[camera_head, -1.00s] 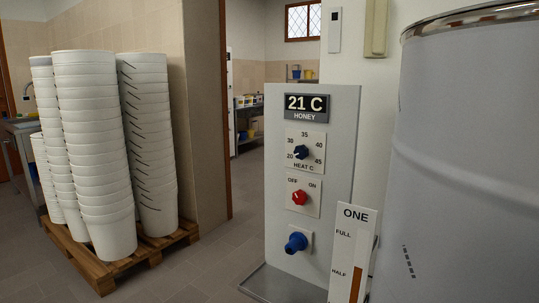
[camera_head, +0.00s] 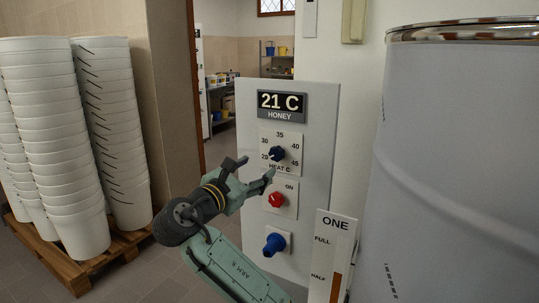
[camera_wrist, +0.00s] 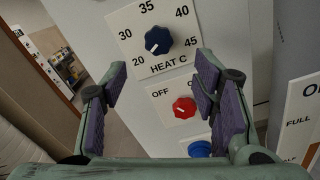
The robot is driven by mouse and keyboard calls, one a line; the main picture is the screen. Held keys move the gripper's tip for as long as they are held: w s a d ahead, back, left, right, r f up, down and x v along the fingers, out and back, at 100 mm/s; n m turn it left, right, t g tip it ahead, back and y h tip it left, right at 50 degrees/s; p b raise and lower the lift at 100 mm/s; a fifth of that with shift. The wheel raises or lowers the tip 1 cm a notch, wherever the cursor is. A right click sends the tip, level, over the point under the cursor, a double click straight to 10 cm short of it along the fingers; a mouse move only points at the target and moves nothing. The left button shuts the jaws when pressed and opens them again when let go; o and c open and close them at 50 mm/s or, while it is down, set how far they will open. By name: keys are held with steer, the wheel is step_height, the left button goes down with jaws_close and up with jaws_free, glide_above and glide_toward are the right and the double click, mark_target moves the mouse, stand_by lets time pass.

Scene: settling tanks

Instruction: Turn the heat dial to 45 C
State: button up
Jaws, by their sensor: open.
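The heat dial (camera_head: 277,153) is a dark blue knob on a white plate marked 20 to 45, on a grey panel (camera_head: 318,130). In the wrist view, the dial (camera_wrist: 158,40) has its white mark pointing down-left, toward 20. The display (camera_head: 282,105) above reads 21 C, HONEY. My gripper (camera_head: 256,169) is open and empty in front of the panel, lower left of the dial. In the wrist view my gripper's fingers (camera_wrist: 160,72) stand apart on either side below the dial, not touching it.
Below the dial are a red OFF/ON knob (camera_head: 277,200) and a blue knob (camera_head: 274,243). A gauge board marked ONE (camera_head: 335,230) and a large grey drum (camera_head: 460,170) stand close on the right. Stacked white buckets (camera_head: 55,130) stand on a wooden pallet (camera_head: 125,250) at left.

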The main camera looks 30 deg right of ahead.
mark_target(275, 156)
steer(key=p+x, duration=0.2)
steer(key=x, duration=0.6)
steer(key=shift+w+d+r+p, duration=0.1)
steer(key=shift+w+d+p, duration=0.15)
steer(key=shift+d+p, duration=0.05)
steer(key=shift+w+d, duration=0.35)
steer(key=shift+d, duration=0.25)
steer(key=shift+c, duration=0.4)
steer(key=c, duration=1.1)
